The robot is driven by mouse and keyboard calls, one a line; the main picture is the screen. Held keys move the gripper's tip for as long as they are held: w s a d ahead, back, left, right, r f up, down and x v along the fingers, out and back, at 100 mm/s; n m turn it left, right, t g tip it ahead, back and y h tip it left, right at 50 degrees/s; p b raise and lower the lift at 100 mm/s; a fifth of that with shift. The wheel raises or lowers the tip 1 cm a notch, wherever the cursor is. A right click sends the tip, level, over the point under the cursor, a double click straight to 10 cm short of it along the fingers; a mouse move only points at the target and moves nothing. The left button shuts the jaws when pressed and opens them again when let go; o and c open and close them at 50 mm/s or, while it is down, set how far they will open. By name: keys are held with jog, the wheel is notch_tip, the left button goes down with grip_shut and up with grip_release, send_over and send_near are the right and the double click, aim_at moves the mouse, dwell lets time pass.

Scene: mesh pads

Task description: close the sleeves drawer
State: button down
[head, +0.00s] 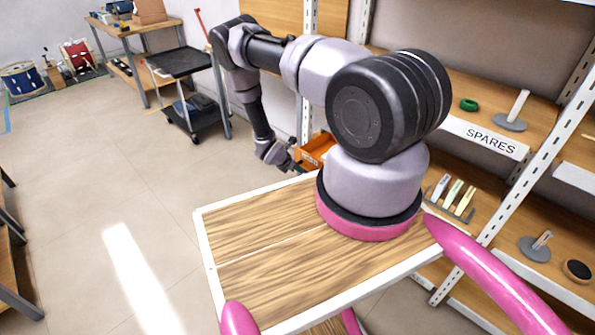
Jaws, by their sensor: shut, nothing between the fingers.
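An orange drawer-like box (316,149) shows low beside the shelf upright, just past the far edge of my wooden top. No label can be read on it, so I cannot tell for sure that it is the sleeves drawer. My arm and wooden top hide part of it, and how far it stands out is unclear. My gripper (299,168) is small and dark in the view, shut and empty, pointing right at the near left side of the orange box. I cannot tell whether it touches the box.
A shelf rack stands at the right, with a SPARES label (490,140), a green ring (468,104) and a grey peg stand (511,121). A black cart (183,62) and a workbench (130,28) stand at the back left. The floor (90,170) at left is clear.

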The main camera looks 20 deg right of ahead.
jog(key=w+d, duration=0.2)
jog(key=d, duration=0.3)
jog(key=w+d, duration=0.2)
jog(key=d, duration=0.4)
jog(key=w+d, duration=0.2)
jog(key=d, duration=0.3)
jog(key=shift+d, duration=0.35)
jog(key=shift+w+d+r, duration=0.1)
jog(key=shift+d, duration=0.35)
